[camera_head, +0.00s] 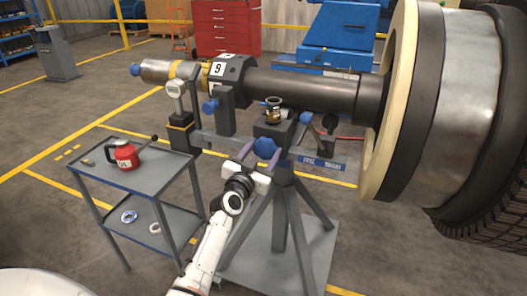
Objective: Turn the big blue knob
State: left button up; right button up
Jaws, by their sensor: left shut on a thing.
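The big blue knob (264,145) is on the front of the rotor stand, below a small brass-coloured fitting. My left gripper (261,153) reaches up from below, with one finger on each side of the knob. It is shut on the knob, whose front still shows between the fingers. Smaller blue knobs are also on the stand, one to the left (209,106) and one to the right (305,118). My right gripper is not in view.
A grey two-shelf cart (170,173) stands left of the stand, with a red jug (124,155) on top. The dark shaft (300,88) runs above my gripper to a large wheel (455,105) at right. Stand legs (308,205) splay beside my arm.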

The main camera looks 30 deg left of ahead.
pick_arm(q)
jog(key=shift+n, duration=0.3)
jog(key=n+p, duration=0.1)
jog(key=n, duration=0.7)
jog(key=shift+f, duration=0.1)
dwell(0.5)
jog(key=o, duration=1.1)
jog(key=shift+c, duration=0.2)
jog(key=shift+s, duration=0.1)
